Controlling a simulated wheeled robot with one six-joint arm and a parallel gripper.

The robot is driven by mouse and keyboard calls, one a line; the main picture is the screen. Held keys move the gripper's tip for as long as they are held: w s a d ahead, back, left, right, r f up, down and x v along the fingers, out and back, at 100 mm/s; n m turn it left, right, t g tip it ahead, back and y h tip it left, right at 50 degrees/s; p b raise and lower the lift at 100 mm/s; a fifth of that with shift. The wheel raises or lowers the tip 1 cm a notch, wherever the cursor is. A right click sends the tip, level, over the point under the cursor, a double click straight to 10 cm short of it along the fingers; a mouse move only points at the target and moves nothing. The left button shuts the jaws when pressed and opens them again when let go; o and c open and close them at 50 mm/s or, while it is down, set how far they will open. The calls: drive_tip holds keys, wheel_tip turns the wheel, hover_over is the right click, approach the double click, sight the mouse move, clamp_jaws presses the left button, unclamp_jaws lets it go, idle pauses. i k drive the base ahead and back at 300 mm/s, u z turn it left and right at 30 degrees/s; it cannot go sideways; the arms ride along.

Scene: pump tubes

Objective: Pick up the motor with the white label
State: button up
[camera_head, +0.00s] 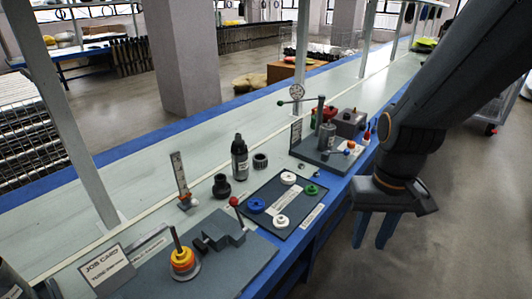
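A dark upright bottle-shaped cylinder (239,160) with a pale label stands near the middle of the bench. A dark grey upright cylinder (327,136) stands on a grey fixture plate farther right. I cannot tell for sure which thing is the motor; the labels are too small to read. My gripper (373,232) hangs at the right, beyond the bench's near edge and over the floor. Its two blue fingers point down and stand apart, with nothing between them. It is clear of all objects on the bench.
A dark tray (262,190) holds blue, white and green round parts. A grey plate (215,283) at the front bears a post with orange and yellow rings and a grey block. A black round part (221,186) and a ribbed ring (260,161) stand near the cylinder. A job card (106,267) stands front left.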

sight(238, 152)
drive_tip(key=z, duration=0.1)
drive_tip(key=i, duration=0.7)
drive_tip(key=u, duration=0.7)
drive_tip(key=i, duration=0.55)
drive_tip(key=u, duration=0.45)
